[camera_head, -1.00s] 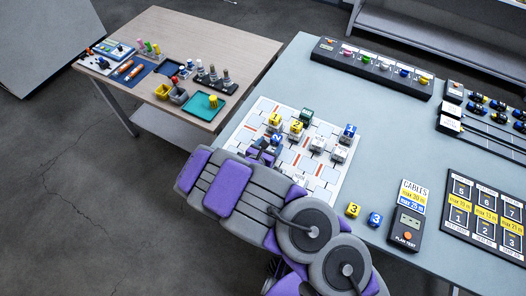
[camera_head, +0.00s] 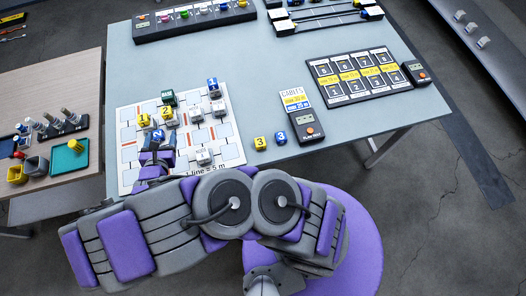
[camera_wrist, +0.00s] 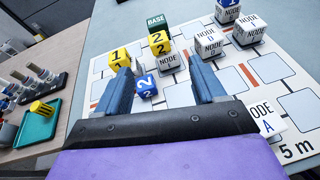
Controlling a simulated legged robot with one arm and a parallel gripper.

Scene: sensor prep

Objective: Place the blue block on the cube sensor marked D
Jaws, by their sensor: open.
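In the wrist view a blue block (camera_wrist: 146,86) marked 2 lies between the fingers of my open gripper (camera_wrist: 158,68). I cannot tell whether the fingers touch it. It also shows in the head view (camera_head: 158,137), just beyond my gripper (camera_head: 152,160). A white cube that seems marked D (camera_wrist: 208,42) stands ahead and right, with a bare top. Another blue block (camera_wrist: 228,8) marked 1 sits on a white cube farther back. A third blue block (camera_head: 281,138), marked 3, lies on the table right of the board.
The white grid board (camera_head: 128,180) carries a yellow block 1 (camera_wrist: 119,58), a yellow block 2 (camera_wrist: 158,42) on a white cube, a green BASE block (camera_wrist: 156,21) and node A (camera_wrist: 266,116). A cable meter (camera_head: 303,115) stands to the right.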

